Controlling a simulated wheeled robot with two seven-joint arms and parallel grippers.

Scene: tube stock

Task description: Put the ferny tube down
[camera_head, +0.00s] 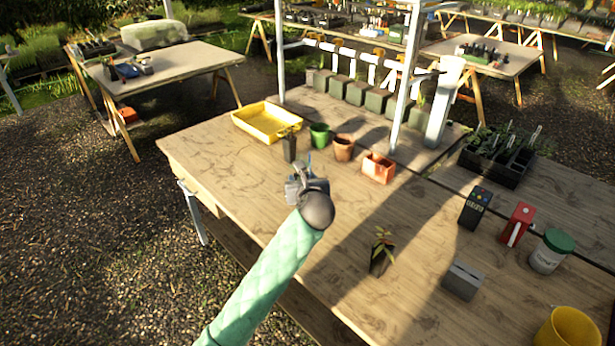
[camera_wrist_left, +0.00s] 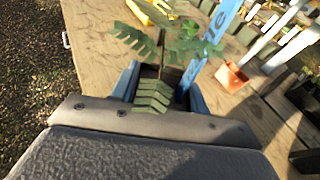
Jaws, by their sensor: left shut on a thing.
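The ferny tube shows in the left wrist view, with its green fern leaves (camera_wrist_left: 152,96) spread over the gripper and its dark body partly hidden behind them. My left gripper (camera_head: 302,176) is shut on it, with a blue finger on each side. A blue label (camera_wrist_left: 214,40) with writing rises beside the fern. In the head view a dark tube with a small plant (camera_head: 290,148) shows just beyond the gripper; I cannot tell if it is the held one. I cannot tell whether the held tube touches the wooden table (camera_head: 235,165). My right gripper is not in view.
A yellow tray (camera_head: 262,124), a green pot (camera_head: 319,136), a terracotta pot (camera_head: 343,149) and a square orange pot (camera_head: 378,169) stand beyond the gripper. Another planted tube (camera_head: 379,262) and a grey block (camera_head: 462,281) stand nearer. The table's left part is bare.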

